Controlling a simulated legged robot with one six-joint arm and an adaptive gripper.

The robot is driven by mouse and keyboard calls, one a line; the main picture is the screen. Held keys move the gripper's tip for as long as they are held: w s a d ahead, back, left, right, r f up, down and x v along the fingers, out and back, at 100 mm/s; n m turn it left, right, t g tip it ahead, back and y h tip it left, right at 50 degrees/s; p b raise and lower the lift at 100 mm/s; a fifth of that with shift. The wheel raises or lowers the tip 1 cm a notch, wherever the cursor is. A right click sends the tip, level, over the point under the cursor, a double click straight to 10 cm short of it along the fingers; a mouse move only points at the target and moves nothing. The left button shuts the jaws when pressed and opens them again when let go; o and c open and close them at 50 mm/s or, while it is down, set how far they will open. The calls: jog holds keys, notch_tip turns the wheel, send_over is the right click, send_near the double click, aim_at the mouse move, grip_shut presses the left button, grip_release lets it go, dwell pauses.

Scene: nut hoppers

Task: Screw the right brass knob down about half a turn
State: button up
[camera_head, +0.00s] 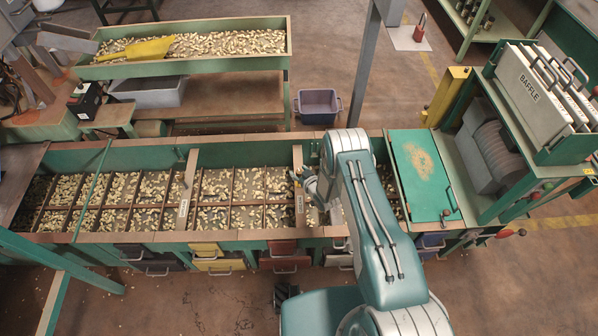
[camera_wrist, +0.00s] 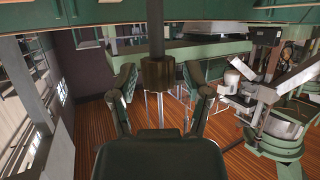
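In the wrist view a dark brown, brass-like cylindrical knob (camera_wrist: 158,74) sits on an upright dark rod. My gripper (camera_wrist: 160,82) has its two green fingers spread, one on each side of the knob, with a visible gap on the right and a very narrow one on the left. I cannot tell how deep the knob lies between the fingertips. In the head view my gripper (camera_head: 309,184) is over the trough beside the right wooden crossbar (camera_head: 299,192). The knob there is too small and hidden by my arm to make out. A left crossbar (camera_head: 187,190) also spans the trough.
The long green trough (camera_head: 130,238) is divided into compartments of nuts. A green lid panel (camera_head: 418,178) lies at its right end, beside a baffle machine (camera_head: 540,90). A rear hopper (camera_head: 120,71) holds nuts and a yellow scoop (camera_head: 140,50). Drawers (camera_head: 218,264) line the front.

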grip_shut()
jog(key=shift+m+h, duration=0.3)
jog(key=shift+m, duration=0.1)
jog(key=m+t+h, duration=0.1)
jog(key=m+h, duration=0.2)
jog(key=h, duration=0.1)
jog(key=shift+a+m, duration=0.15)
jog(key=shift+m, duration=0.15)
jog(key=m+h, duration=0.5)
jog(key=h, duration=0.1)
jog(key=m+g+h, duration=0.3)
jog(key=m+h, duration=0.2)
jog(key=shift+g, duration=0.3)
jog(key=shift+m+g+h, duration=1.1)
jog(key=shift+m+g, duration=0.4)
jog(key=shift+m, duration=0.2)
jog(key=shift+w+m+g+h, duration=0.1)
jog(key=shift+m+g+h, duration=0.2)
jog(key=shift+m+g, duration=0.3)
jog(key=shift+r, duration=0.1)
jog(key=o, duration=0.5)
grip_release()
